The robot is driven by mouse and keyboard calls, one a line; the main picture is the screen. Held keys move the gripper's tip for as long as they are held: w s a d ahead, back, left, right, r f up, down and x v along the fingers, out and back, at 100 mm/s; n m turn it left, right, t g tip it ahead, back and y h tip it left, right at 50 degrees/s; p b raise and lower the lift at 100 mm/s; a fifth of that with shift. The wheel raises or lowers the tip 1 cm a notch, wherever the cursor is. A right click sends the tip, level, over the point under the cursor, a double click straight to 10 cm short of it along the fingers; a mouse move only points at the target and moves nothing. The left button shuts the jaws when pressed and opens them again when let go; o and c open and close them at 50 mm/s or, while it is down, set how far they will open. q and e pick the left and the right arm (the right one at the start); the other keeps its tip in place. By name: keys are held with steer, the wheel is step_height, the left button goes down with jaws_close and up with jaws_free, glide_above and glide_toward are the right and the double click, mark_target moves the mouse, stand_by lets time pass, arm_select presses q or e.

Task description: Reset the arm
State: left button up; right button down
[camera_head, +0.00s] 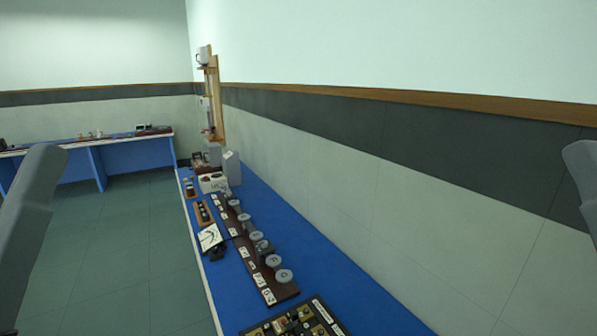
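Part of my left arm (30,225) shows as a grey link along the left edge of the head view. A small part of my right arm (583,180) shows at the right edge. Neither gripper is in view, so I cannot see their fingers or whether they hold anything. Both visible arm parts are raised and apart from the bench.
A long blue bench (335,268) runs along the wall. It carries a dark rail (253,250) with several round grey pieces, a tray of small parts (296,322) and a grey box (232,168). Another blue bench (137,157) stands far left. Open floor (120,240) lies between.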

arm_select(q)
step_height(320, 180, up, 28)
steer(key=r+p, duration=0.1)
steer(key=p, duration=2.4)
arm_select(e)
step_height(320, 180, up, 28)
arm_select(q)
step_height(320, 180, down, 30)
steer(key=b, duration=2.9)
arm_select(e)
step_height(320, 180, down, 29)
steer(key=shift+w, duration=0.15)
steer(key=shift+f, duration=0.1)
